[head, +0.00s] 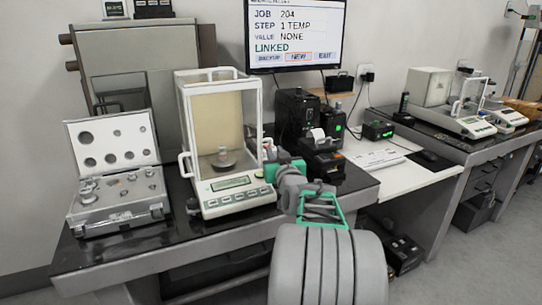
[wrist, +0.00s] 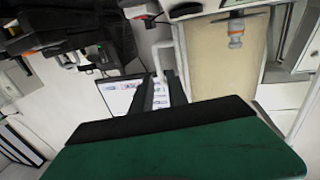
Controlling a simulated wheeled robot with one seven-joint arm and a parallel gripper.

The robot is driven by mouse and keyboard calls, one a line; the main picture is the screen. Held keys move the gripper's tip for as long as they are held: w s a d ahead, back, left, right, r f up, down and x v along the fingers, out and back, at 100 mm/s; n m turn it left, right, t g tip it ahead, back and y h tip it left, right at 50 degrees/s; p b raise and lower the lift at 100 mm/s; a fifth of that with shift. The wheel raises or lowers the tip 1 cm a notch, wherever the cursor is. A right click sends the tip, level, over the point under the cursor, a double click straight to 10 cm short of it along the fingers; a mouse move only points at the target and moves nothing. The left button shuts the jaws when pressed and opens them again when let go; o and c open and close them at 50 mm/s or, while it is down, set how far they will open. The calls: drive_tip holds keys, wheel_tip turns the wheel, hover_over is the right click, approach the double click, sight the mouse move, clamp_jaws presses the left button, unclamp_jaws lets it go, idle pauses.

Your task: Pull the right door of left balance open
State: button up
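The left balance (head: 236,186) stands on the dark-topped table, with a tall glass case and a metal weight (head: 223,157) on its pan. Its right door (head: 252,115) looks closed in the head view. A white handle on that side is partly hidden by my gripper (head: 272,170), which is right beside the case. The white door handle (wrist: 157,60) shows at the fingertips, in line with the gap; contact cannot be made out. The case's tan panel (wrist: 220,60) is to the right.
An open case of weights (head: 115,180) lies left of the balance. Black devices and a small printer (head: 318,140) stand close on the right, behind my arm. A monitor (head: 295,35) hangs above. Another table with balances (head: 470,122) is farther right.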

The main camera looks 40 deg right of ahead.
sight(271, 146)
drive_tip(key=x, duration=0.5)
drive_tip(key=shift+w+d, duration=0.1)
drive_tip(key=shift+w, duration=0.25)
clamp_jaws()
idle(1.0)
